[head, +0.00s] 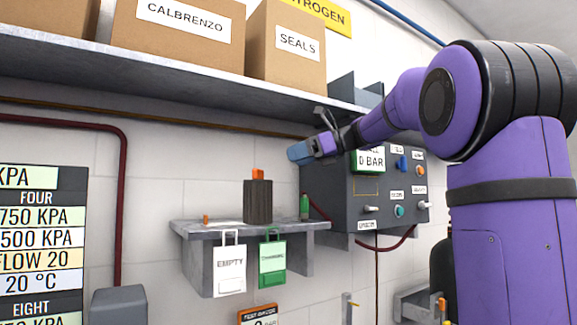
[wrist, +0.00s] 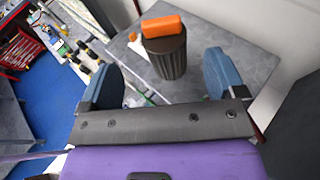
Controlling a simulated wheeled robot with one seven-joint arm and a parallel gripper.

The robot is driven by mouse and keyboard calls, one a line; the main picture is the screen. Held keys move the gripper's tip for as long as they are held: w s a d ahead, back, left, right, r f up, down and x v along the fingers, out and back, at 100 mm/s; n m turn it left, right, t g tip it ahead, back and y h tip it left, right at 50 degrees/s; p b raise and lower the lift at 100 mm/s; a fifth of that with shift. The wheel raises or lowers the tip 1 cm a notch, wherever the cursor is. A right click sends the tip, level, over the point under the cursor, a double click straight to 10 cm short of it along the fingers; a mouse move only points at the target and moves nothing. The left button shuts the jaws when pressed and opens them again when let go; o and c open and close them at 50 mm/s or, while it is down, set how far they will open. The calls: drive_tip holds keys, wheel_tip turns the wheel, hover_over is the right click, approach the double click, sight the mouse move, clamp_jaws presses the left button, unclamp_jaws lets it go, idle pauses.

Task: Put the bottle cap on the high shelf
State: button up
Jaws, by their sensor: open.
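A dark ribbed cylinder, which I take to be the bottle cap (head: 258,205), stands upright on a small grey wall shelf (head: 320,226). An orange piece (head: 258,174) is at its top. In the wrist view the cap (wrist: 167,58) shows beyond and between my two blue fingers, with the orange piece (wrist: 163,25) on it. My gripper (head: 300,152) is open and empty, above and to the right of the cap in the head view, apart from it. It also shows in the wrist view (wrist: 160,80). The high shelf (head: 150,80) runs along the wall above.
Cardboard boxes marked CALBRENZO (head: 180,35) and SEALS (head: 285,45) stand on the high shelf. A grey control panel (head: 340,200) is on the wall behind my gripper. EMPTY (head: 230,270) and green (head: 272,265) tags hang from the small shelf. A small green item (head: 304,207) stands right of the cap.

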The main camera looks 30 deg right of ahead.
drive_tip(key=shift+s+d+r, duration=0.1)
drive_tip(key=shift+s, duration=0.05)
drive_tip(key=s+a+f+n+g+h, duration=0.5)
drive_tip(key=s+a+f+n, duration=0.8)
drive_tip(key=s+f, duration=0.3)
drive_tip(key=s+f+n+h, duration=0.5)
drive_tip(key=s+f+n, duration=0.7)
drive_tip(key=f+n, duration=0.2)
drive_tip(key=shift+a+f, duration=0.3)
drive_tip(key=shift+f, duration=0.6)
drive_tip(key=shift+s, duration=0.15)
